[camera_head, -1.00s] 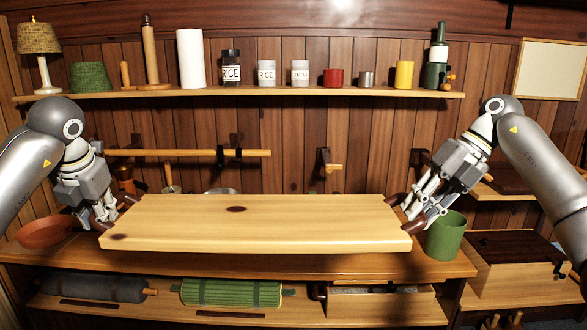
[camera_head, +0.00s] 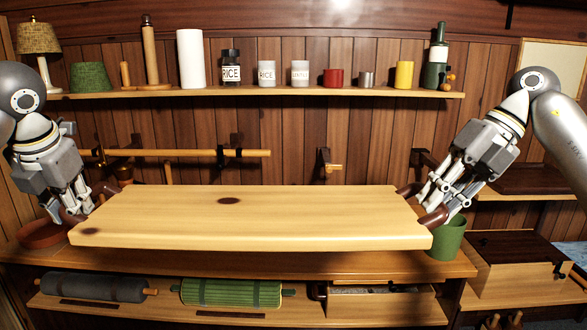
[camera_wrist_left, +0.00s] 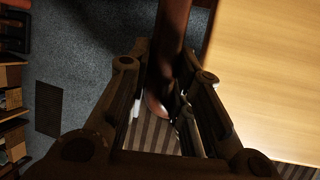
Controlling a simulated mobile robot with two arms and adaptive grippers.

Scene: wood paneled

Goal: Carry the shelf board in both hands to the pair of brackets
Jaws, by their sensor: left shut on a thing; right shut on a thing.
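The shelf board (camera_head: 300,215) is pale wood with dark knots and brown end handles. It hangs level in front of and above the counter. My left gripper (camera_head: 78,208) is shut on the handle at its left end. My right gripper (camera_head: 438,205) is shut on the handle at its right end. The left wrist view shows the brown handle (camera_wrist_left: 168,60) between my fingers and the board (camera_wrist_left: 270,75) at right. Dark wall brackets show behind it: one at the middle (camera_head: 322,160), one at the right (camera_head: 420,158), and others under a wooden rail (camera_head: 185,153).
A long upper shelf (camera_head: 300,92) holds a lamp, jars and cups above the board. The counter (camera_head: 290,263) below carries a green cup (camera_head: 447,240) near my right gripper and a brown bowl (camera_head: 40,234) near my left. A wooden box (camera_head: 515,278) stands at right.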

